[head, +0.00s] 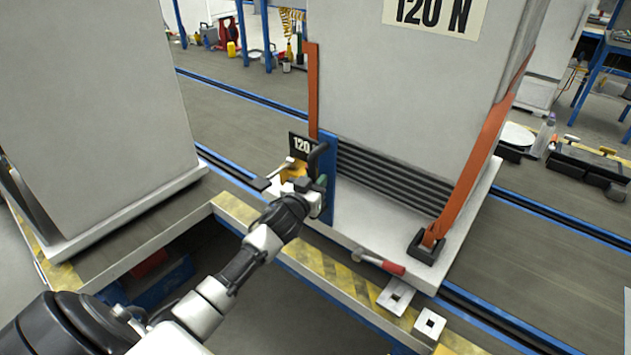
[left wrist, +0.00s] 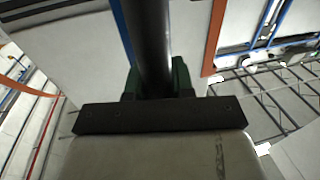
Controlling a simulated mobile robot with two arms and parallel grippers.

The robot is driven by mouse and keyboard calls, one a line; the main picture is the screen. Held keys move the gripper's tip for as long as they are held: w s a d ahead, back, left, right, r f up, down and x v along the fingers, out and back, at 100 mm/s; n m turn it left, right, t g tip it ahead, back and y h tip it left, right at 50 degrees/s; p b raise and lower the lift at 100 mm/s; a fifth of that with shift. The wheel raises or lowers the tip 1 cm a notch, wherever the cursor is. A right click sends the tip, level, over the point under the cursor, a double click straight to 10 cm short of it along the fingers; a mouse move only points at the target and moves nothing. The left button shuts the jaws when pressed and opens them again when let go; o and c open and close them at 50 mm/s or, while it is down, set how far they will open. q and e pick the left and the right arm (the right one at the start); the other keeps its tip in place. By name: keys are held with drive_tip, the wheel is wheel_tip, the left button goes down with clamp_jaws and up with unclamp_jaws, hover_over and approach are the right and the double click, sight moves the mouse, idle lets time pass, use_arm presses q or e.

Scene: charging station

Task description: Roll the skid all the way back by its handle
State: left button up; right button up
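The skid (head: 400,95) is a tall pale block marked "120 N", with orange corner straps and a white base, standing on the rail track. A blue upright plate (head: 329,165) on its near left corner carries the black handle (head: 315,158). My left gripper (head: 318,186) is at this handle. In the left wrist view the handle (left wrist: 152,45) runs as a thick black bar between the green fingers of my left gripper (left wrist: 155,78), which look closed against both its sides. The palm hides the bar's lower end. My right gripper is out of view.
Another pale block (head: 90,110) stands on the track at left. Square metal plates (head: 395,296) lie on the yellow-striped edge. Dark track floor (head: 240,115) is open behind, between the blocks.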

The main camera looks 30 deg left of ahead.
use_arm(q)
clamp_jaws()
drive_tip(key=w+a, duration=0.1)
drive_tip(key=a, duration=1.3)
drive_tip(key=shift+a+r, duration=0.2)
drive_tip(key=shift+w, duration=0.1)
drive_tip(key=shift+o, duration=2.4)
unclamp_jaws()
drive_tip(key=o, duration=0.3)
drive_tip(key=shift+a+f, duration=0.1)
drive_tip(key=shift+a, duration=0.05)
drive_tip(key=shift+d, duration=0.2)
